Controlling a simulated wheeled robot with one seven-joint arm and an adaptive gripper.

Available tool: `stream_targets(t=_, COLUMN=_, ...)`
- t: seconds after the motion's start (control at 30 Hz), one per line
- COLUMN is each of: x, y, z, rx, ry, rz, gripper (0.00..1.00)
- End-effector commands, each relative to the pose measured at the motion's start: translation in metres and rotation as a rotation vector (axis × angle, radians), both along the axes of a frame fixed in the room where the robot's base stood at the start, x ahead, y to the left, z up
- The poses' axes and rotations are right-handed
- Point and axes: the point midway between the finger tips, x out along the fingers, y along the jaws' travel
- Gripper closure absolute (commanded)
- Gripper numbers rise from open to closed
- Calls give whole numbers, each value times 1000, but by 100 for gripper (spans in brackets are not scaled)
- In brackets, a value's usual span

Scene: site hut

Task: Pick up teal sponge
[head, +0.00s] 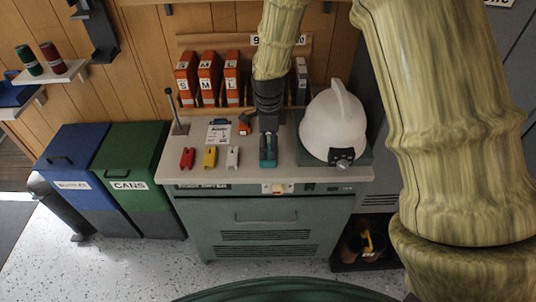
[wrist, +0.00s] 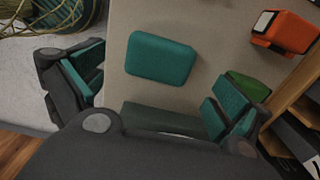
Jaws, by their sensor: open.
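The teal sponge (wrist: 160,58) is a rounded block lying flat on the pale bench top, clear in the wrist view. My gripper (wrist: 158,88) is open, with one teal-padded finger to the left of the sponge and the other to its right. Neither finger touches it, and the sponge sits a little above the line between them in that picture. In the head view my gripper (head: 268,150) points down over the middle of the bench. There I cannot tell the sponge apart from the teal finger pads.
A white helmet (head: 333,122) stands close on the right of my gripper. An orange item (head: 244,124) and a clipboard (head: 218,132) lie to the left, with red (head: 187,158), yellow (head: 210,157) and white (head: 233,157) blocks along the front. Orange boxes (head: 208,80) line the back.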

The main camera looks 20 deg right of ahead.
Motion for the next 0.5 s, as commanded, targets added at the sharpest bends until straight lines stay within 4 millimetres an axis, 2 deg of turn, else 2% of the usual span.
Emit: stream_targets(t=0.5, x=-2, y=2, z=-43, rx=1, ry=2, rz=1, gripper=0)
